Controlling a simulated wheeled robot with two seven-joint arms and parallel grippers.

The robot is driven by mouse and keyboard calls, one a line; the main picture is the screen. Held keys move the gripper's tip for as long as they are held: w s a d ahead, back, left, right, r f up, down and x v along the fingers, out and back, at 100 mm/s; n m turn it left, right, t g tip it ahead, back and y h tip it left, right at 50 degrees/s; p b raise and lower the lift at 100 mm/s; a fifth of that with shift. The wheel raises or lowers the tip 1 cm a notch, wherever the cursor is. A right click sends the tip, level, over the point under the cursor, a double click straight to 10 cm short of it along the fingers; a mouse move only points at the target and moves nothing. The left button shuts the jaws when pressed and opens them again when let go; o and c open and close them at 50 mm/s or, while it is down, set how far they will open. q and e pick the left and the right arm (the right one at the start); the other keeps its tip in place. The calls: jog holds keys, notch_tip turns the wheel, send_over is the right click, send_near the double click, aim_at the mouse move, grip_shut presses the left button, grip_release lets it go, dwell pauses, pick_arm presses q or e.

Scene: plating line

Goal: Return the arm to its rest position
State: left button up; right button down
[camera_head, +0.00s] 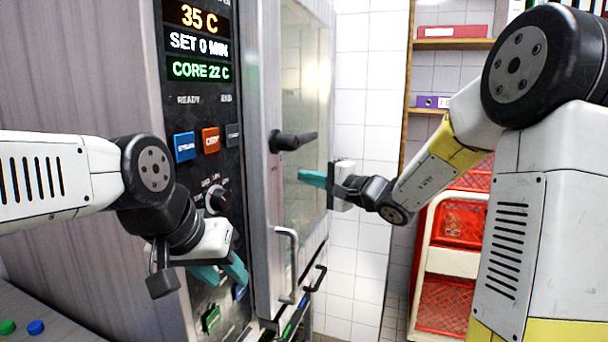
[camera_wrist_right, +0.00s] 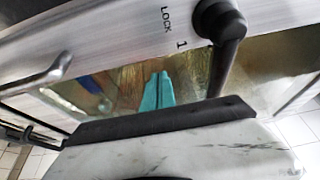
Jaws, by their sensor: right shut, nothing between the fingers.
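My right gripper (camera_head: 312,179) has teal fingers that are closed together with nothing between them. It is in front of the glass door (camera_head: 303,90) of a steel oven, just below and right of a black lever handle (camera_head: 293,140). In the right wrist view the shut fingertips (camera_wrist_right: 158,92) show against the glass, with the black handle (camera_wrist_right: 222,50) beside them. I cannot tell whether they touch the glass. My left gripper (camera_head: 222,273) points down near the lower control panel, its teal fingers apart and nothing seen between them.
The control panel (camera_head: 198,100) has lit displays, buttons and a knob (camera_head: 218,199). A metal bar handle (camera_head: 287,265) sticks out below the lever. A rack with red baskets (camera_head: 462,222) and a wooden shelf (camera_head: 455,44) stand at right. Green and blue caps lie at lower left.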

jog(key=s+f+n+g+h, duration=0.3)
jog(key=s+n+g, duration=0.5)
jog(key=s, duration=1.6)
jog(key=s+d+f+t+h, duration=0.1)
jog(key=s+d+f+h, duration=0.1)
jog(key=d+h, duration=0.2)
jog(key=s+d+f+n+t+h, duration=0.1)
jog(key=s+d+f+h, duration=0.1)
jog(key=d, duration=0.9)
jog(key=shift+s+d+f+h, duration=0.3)
jog(key=shift+s+h, duration=0.4)
jog(key=shift+h, duration=0.4)
